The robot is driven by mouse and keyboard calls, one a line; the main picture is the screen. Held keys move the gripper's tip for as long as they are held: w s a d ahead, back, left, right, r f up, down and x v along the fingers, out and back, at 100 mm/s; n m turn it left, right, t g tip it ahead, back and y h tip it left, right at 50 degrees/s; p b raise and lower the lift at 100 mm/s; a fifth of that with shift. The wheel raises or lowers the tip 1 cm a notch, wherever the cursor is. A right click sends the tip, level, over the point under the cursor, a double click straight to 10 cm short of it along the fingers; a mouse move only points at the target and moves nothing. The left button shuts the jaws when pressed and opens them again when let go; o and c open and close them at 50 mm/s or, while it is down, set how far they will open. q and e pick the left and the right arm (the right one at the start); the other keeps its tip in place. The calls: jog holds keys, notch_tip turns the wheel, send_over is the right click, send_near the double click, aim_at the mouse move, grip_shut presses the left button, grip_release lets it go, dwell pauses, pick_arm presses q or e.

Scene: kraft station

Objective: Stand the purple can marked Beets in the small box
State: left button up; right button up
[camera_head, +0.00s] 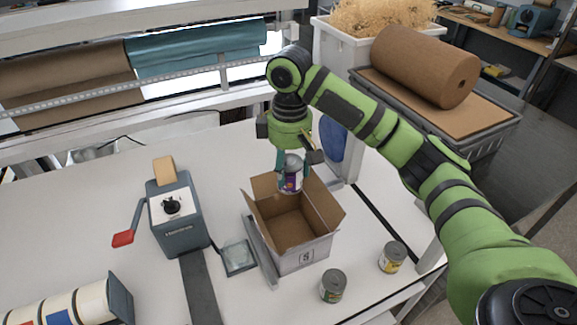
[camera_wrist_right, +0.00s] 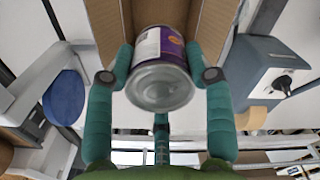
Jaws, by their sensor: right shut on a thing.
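The purple can (camera_head: 291,176) is held upright in my right gripper (camera_head: 294,170), over the back part of the small box's opening. In the right wrist view the can (camera_wrist_right: 172,42) shows its grey metal end and a purple and white label. The fingers of my right gripper (camera_wrist_right: 162,78) are shut on its sides. The small open cardboard box (camera_head: 303,257) stands on the white table with its flaps spread out. The part of its inside that shows looks empty. The label's wording is too small to read. My left gripper is not in view.
Two cans, one with a green label (camera_head: 333,287) and one with a yellow label (camera_head: 392,257), stand right of the box. A grey tape dispenser (camera_head: 180,222) with a red-tipped lever stands to its left.

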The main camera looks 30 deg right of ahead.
aim_at(291, 186)
jog(key=shift+s+a+f, duration=0.1)
jog(key=shift+s+f, duration=0.3)
jog(key=shift+s, duration=0.35)
jog(key=shift+f, duration=0.35)
jog(key=f, duration=0.3)
jog(key=shift+w, duration=0.3)
jog(key=shift+f, duration=0.3)
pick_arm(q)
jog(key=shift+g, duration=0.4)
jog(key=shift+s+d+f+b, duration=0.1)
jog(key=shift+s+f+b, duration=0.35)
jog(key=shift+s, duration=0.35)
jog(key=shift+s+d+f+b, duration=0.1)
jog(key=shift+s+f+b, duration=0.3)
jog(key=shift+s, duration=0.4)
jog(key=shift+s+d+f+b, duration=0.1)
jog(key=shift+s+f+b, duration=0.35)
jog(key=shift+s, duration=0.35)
pick_arm(e)
jog(key=shift+f, duration=7.2)
